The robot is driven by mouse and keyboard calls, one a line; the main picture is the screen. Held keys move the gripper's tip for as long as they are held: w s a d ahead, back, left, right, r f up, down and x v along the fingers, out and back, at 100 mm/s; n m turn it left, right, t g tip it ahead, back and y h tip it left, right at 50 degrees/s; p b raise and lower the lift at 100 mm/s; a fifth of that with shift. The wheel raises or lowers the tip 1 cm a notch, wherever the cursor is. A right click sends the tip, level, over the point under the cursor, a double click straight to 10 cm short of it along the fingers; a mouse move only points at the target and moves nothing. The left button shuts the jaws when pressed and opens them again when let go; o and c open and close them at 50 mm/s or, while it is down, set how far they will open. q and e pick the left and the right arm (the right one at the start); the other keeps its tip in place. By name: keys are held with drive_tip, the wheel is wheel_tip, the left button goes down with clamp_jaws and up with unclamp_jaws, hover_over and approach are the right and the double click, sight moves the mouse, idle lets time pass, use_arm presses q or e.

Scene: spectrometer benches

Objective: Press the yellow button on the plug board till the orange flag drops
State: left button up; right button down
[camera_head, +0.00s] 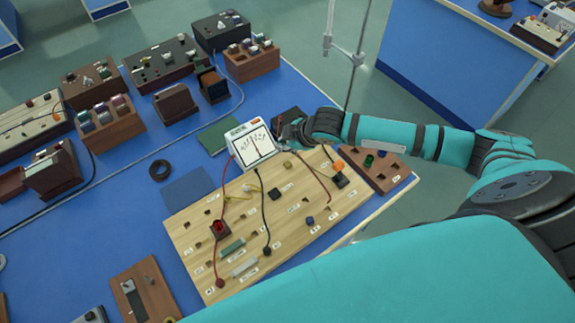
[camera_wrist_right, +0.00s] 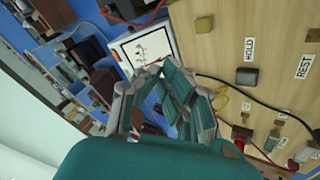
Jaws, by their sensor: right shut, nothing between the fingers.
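The wooden plug board (camera_head: 187,224) lies on the blue bench with sockets, wires and labels; it also shows in the right wrist view (camera_wrist_right: 284,18). A small yellowish-brown block (camera_head: 287,165) sits near its far edge and may be the yellow button; I cannot tell for sure. An orange piece (camera_head: 338,165), perhaps the flag, shows at the board's right end above a black block. My right gripper (camera_head: 291,129) is just beyond the board's far edge, beside the white meter; in the right wrist view (camera_wrist_right: 160,72) its fingers are together and empty. My left gripper is out of view.
The white meter (camera_head: 252,144) stands at the board's far edge. A brown block with a green knob (camera_head: 369,160) stands to the right. Red (camera_head: 223,185) and black (camera_head: 263,210) wires cross the board. Several instrument boxes fill the bench's far left.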

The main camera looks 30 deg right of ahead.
drive_tip(key=b, duration=0.4)
hover_over(285, 165)
wheel_tip(285, 165, down, 5)
drive_tip(key=shift+f, duration=0.2)
drive_tip(key=shift+f+b, duration=0.5)
drive_tip(key=shift+f, duration=0.3)
drive_tip(key=shift+f, duration=0.2)
drive_tip(key=shift+f, duration=0.25)
